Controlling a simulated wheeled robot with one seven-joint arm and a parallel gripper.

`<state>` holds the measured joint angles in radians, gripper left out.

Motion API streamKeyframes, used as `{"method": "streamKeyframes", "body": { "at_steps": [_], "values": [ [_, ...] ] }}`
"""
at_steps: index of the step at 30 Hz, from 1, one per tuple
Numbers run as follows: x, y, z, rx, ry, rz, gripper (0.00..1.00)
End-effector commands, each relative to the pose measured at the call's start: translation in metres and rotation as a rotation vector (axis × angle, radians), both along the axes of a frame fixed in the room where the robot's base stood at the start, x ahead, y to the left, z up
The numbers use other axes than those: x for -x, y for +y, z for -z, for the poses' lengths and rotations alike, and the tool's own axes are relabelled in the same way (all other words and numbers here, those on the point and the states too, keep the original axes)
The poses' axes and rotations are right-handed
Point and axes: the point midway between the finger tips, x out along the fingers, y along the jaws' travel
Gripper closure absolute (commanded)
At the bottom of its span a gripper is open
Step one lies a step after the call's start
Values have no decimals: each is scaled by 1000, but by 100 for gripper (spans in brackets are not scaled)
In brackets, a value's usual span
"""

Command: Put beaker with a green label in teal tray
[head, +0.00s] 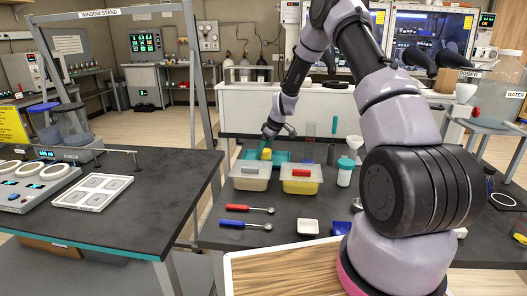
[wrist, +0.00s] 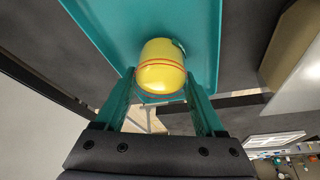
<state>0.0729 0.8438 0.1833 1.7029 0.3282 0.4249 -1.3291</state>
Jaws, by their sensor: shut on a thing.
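My gripper (wrist: 161,84) has its teal fingers shut on a rounded yellow vessel (wrist: 160,68) with thin orange-red lines around it, which looks like a beaker with yellow contents. A sliver of green shows at its far right edge, but I cannot tell whether this is a green label. In the wrist view the teal tray (wrist: 92,18) lies behind and below the vessel. In the head view my gripper (head: 267,147) holds the yellow vessel (head: 265,154) over the teal tray (head: 281,156). I cannot tell whether the vessel touches the tray floor.
Red and blue spoons (head: 246,209) lie nearer on the dark bench.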

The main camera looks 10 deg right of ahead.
Motion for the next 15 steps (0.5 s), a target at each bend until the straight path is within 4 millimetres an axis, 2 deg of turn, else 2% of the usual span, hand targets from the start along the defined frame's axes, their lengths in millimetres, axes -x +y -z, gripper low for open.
{"method": "streamKeyframes", "body": {
  "at_steps": [1, 3, 11, 15],
  "values": [
    [0, 0, 1, -1, 1, 0, 25],
    [0, 0, 1, 0, 0, 0, 0],
    [0, 0, 0, 0, 0, 0, 0],
    [2, -4, -12, 1, -2, 0, 0]
  ]
}}
